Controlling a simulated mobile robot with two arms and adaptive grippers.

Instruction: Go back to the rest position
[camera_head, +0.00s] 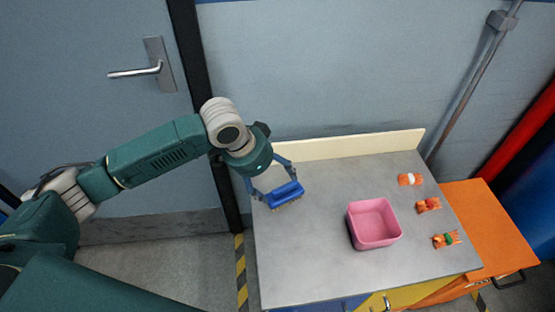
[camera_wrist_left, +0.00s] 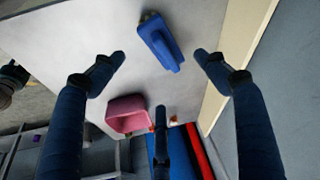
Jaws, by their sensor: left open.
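My left gripper (camera_head: 271,183) is over the left back part of the grey table. Its fingers are spread, and in the left wrist view the open gripper (camera_wrist_left: 160,60) has nothing clamped between its fingertips. A blue block-shaped object (camera_head: 287,194) with a raised handle-like part lies on the table just beyond the fingers. It also shows in the left wrist view (camera_wrist_left: 160,42), apart from the fingertips. My right gripper is in neither view.
The grey table (camera_head: 310,255) holds a pink open bin (camera_head: 374,236) and three small orange pieces (camera_head: 410,179) along its right side. A cream ledge (camera_head: 345,145) runs along the back. An orange cabinet (camera_head: 500,225) stands at right, a door (camera_head: 80,130) at left.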

